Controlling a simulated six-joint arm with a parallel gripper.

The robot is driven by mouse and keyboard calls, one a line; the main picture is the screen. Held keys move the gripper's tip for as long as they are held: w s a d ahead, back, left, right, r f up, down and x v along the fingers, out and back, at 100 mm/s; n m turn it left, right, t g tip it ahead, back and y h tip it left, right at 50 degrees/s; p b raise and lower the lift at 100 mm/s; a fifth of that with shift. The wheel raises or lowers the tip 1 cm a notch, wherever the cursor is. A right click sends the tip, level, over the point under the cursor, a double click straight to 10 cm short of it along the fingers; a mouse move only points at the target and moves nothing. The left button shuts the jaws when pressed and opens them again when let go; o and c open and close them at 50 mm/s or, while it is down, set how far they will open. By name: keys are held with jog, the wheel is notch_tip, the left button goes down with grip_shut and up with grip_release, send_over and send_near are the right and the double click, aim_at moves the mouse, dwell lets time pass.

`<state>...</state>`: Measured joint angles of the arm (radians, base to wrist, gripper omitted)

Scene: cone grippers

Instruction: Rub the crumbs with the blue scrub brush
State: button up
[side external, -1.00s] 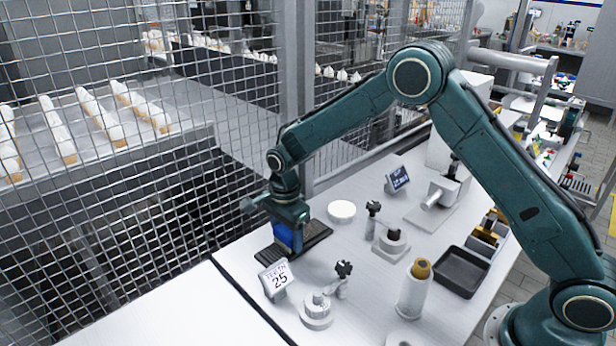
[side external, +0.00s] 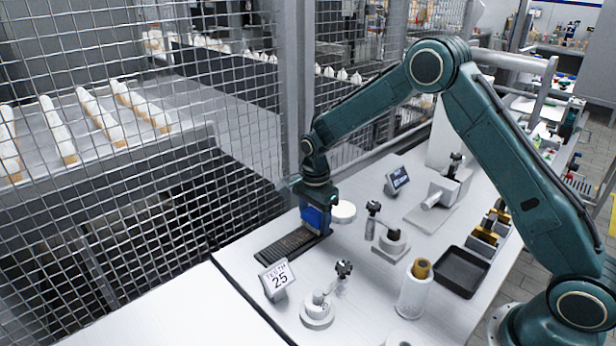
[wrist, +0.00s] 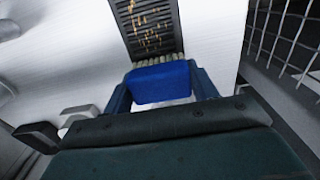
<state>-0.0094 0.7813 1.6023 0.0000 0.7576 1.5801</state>
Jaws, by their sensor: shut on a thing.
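My gripper (side external: 318,207) is shut on the blue scrub brush (side external: 313,219), at the right end of a dark ribbed strip (side external: 284,246) on the white table. In the wrist view the blue brush (wrist: 161,82) sits between my gripper's fingers (wrist: 163,92), its pale bristles toward the near end of the dark strip (wrist: 134,40). Yellowish crumbs (wrist: 148,22) lie scattered along the strip in the wrist view. I cannot tell whether the bristles touch the strip.
A white disc (side external: 343,211) is close to the right of the brush. A sign reading 25 (side external: 276,280), a knobbed fixture (side external: 318,308) and a spool (side external: 414,290) stand nearer the front. A wire mesh fence (side external: 130,150) runs behind the table.

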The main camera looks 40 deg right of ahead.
aim_at(283, 247)
jog(key=shift+d, duration=0.55)
jog(key=shift+a, duration=5.6)
jog(key=shift+a+r, duration=0.15)
notch_tip(283, 247, up, 8)
